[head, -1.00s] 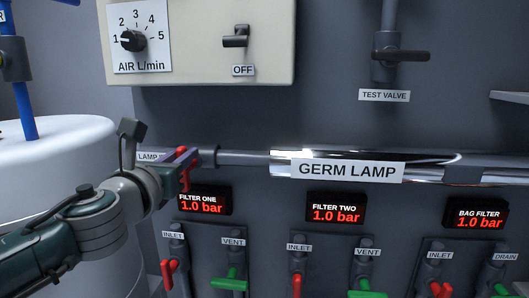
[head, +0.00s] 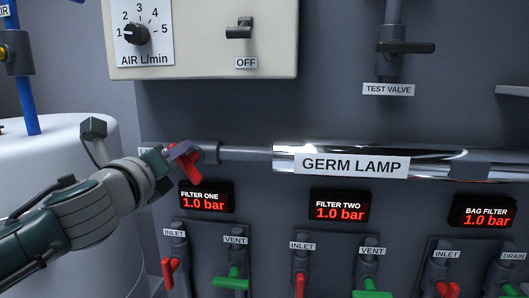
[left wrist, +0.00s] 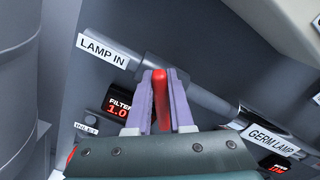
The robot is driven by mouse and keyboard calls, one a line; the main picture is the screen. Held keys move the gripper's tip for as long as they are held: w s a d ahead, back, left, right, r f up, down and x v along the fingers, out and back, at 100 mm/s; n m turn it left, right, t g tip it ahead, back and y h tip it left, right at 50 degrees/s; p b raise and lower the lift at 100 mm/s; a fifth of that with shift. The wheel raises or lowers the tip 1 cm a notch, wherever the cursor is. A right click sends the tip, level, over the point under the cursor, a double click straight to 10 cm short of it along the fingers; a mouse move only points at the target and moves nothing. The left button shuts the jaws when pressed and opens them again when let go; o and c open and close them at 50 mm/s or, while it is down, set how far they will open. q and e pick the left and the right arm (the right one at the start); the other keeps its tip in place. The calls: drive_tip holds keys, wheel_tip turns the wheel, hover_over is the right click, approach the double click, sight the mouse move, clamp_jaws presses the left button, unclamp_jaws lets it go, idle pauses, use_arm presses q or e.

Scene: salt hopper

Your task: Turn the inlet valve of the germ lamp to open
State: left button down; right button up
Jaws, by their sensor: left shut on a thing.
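The germ lamp (head: 430,154) is a shiny horizontal tube on the grey panel in the head view. Its inlet valve has a red lever handle (head: 189,170) on the pipe left of the tube. In the left wrist view the red handle (left wrist: 160,98) stands between the finger pads, beside the "LAMP IN" label (left wrist: 104,50). My left gripper (head: 179,152) is shut on this handle. In the head view the handle slants down to the right, its upper part partly hidden by the fingers. My right gripper is not in view.
Below are the filter one display (head: 206,199) and red and green valve handles, including a red inlet handle (head: 169,270). A beige control box (head: 270,60) is above. A white tank (head: 50,170) stands at left, behind my left arm.

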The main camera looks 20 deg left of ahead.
use_arm(q)
drive_tip(key=n, duration=0.2)
drive_tip(key=n+b, duration=0.1)
drive_tip(key=f+n, duration=0.1)
drive_tip(key=n, duration=0.1)
drive_tip(key=shift+s+a+n+b, duration=0.1)
drive_tip(key=shift+a+n+b, duration=0.2)
drive_tip(key=shift+a, duration=0.1)
drive_tip(key=n, duration=0.2)
drive_tip(key=f+n+b, duration=0.1)
drive_tip(key=n, duration=0.1)
drive_tip(key=shift+a+n, duration=0.1)
drive_tip(key=shift+n, duration=0.3)
drive_tip(key=c, duration=0.8)
unclamp_jaws()
drive_tip(key=shift+s, duration=0.1)
drive_tip(key=b+v, duration=0.1)
drive_tip(key=v, duration=0.8)
drive_tip(key=shift+s+b, duration=0.4)
